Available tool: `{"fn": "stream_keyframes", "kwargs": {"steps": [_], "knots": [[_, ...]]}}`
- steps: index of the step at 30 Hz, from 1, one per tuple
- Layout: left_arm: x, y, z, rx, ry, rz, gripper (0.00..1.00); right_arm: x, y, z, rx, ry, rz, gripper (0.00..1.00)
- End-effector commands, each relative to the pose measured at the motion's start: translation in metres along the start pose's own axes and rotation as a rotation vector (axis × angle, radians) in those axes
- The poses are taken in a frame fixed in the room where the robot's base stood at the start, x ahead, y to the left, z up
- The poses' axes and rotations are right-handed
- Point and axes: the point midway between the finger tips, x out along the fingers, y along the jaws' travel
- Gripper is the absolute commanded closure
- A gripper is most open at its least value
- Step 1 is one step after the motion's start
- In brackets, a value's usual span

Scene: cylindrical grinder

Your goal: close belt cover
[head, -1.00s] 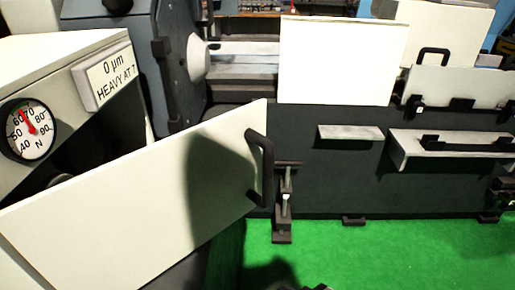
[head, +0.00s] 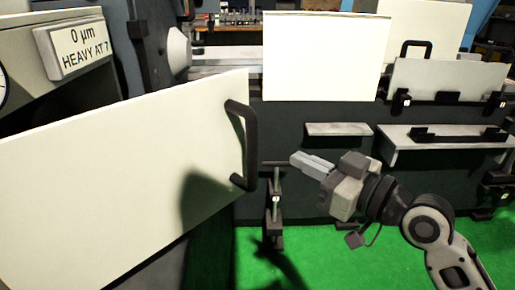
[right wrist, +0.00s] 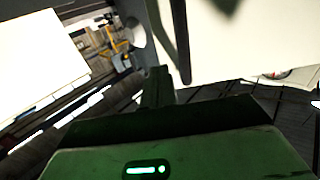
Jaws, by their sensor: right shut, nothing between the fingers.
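The belt cover (head: 110,180) is a large cream panel standing swung open at the left of the head view. A black bar handle (head: 250,145) sits near its free edge. My right gripper (head: 296,160) is shut and empty, its fingers pointing left toward the handle with a visible gap in the picture. In the right wrist view the shut fingers (right wrist: 158,85) point up the picture, with a dark bar that looks like the handle (right wrist: 180,40) just beyond to their right, beside the cream panel (right wrist: 250,40). My left gripper is not in view.
A grey housing with a "HEAVY AT 7" label (head: 75,50) stands behind the cover. A dark bracket (head: 274,200) stands below the right fingertips. Cream panels (head: 325,60) and a ledge (head: 440,138) line the machine. The green floor (head: 330,250) is open in front.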

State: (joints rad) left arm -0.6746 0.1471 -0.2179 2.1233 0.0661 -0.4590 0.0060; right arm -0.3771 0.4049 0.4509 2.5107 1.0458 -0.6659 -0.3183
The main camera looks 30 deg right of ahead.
Motion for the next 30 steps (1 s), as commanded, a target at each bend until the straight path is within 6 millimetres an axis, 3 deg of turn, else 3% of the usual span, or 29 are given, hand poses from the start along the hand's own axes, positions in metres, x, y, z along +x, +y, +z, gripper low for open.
{"fn": "stream_keyframes", "kwargs": {"steps": [8,15,21,30], "knots": [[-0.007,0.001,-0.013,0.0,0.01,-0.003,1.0,0.054,0.0,-0.004,0.008,0.004,-0.002,1.0],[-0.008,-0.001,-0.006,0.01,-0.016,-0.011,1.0,0.096,0.0,-0.002,0.006,0.0,-0.001,1.0],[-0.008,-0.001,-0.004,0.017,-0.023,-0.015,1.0,0.112,0.0,0.001,0.004,-0.001,-0.001,1.0],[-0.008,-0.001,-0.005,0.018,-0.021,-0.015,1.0,0.114,0.0,0.002,0.002,-0.002,-0.001,1.0]]}}
